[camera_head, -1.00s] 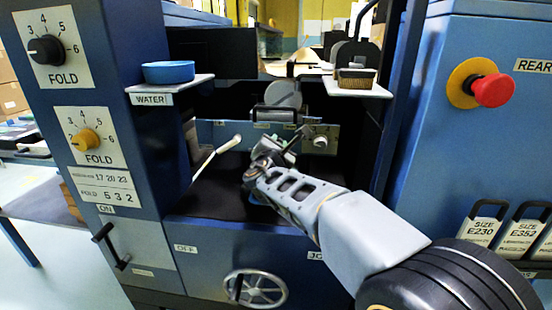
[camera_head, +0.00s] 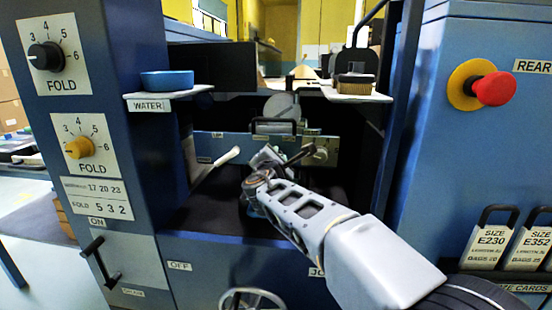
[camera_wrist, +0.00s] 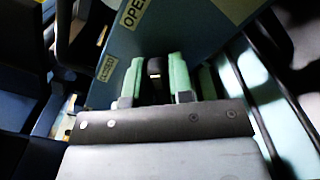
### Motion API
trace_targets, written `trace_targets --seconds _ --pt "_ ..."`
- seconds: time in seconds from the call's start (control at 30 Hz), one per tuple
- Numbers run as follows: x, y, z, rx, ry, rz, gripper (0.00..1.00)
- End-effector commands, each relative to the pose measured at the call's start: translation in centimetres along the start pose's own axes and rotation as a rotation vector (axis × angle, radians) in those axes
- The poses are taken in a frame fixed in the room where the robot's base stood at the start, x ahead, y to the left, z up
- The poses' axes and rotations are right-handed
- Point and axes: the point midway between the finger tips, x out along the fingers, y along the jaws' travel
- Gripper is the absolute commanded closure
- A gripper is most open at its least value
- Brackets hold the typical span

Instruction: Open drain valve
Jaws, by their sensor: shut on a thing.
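The drain valve shows in the head view as a round metal fitting (camera_head: 320,153) on a grey-blue plate inside the machine's dark recess. A thin dark lever (camera_head: 297,157) runs left from it to my gripper. My gripper (camera_head: 268,160) is at the lever's left end, its fingers mostly hidden there by my own arm. In the wrist view the two green-padded fingers of my gripper (camera_wrist: 160,78) are closed around a dark narrow bar (camera_wrist: 154,72), which fits the lever. A label reading OPEN (camera_wrist: 133,11) is on the plate beyond the fingers, with a smaller unreadable label (camera_wrist: 106,68).
A white-tipped rod (camera_head: 222,160) lies left of my gripper. Shelves with a blue dish (camera_head: 167,80) and a brush (camera_head: 355,86) overhang the recess. Side panels carry fold knobs (camera_head: 79,147) and a red stop button (camera_head: 491,89). A handwheel (camera_head: 252,299) is below.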

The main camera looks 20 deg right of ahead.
Motion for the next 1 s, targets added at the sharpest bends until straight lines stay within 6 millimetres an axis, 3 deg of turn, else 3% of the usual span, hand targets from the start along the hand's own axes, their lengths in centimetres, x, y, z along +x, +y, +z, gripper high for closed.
trace_targets --seconds 0.23,0.57,1.0 --pt "0.0 0.0 0.0 0.0 0.0 0.0 0.58" --pt "-0.7 0.1 0.1 0.0 0.001 0.001 0.58" --pt "-8.9 0.3 0.2 0.0 0.002 0.004 0.58"
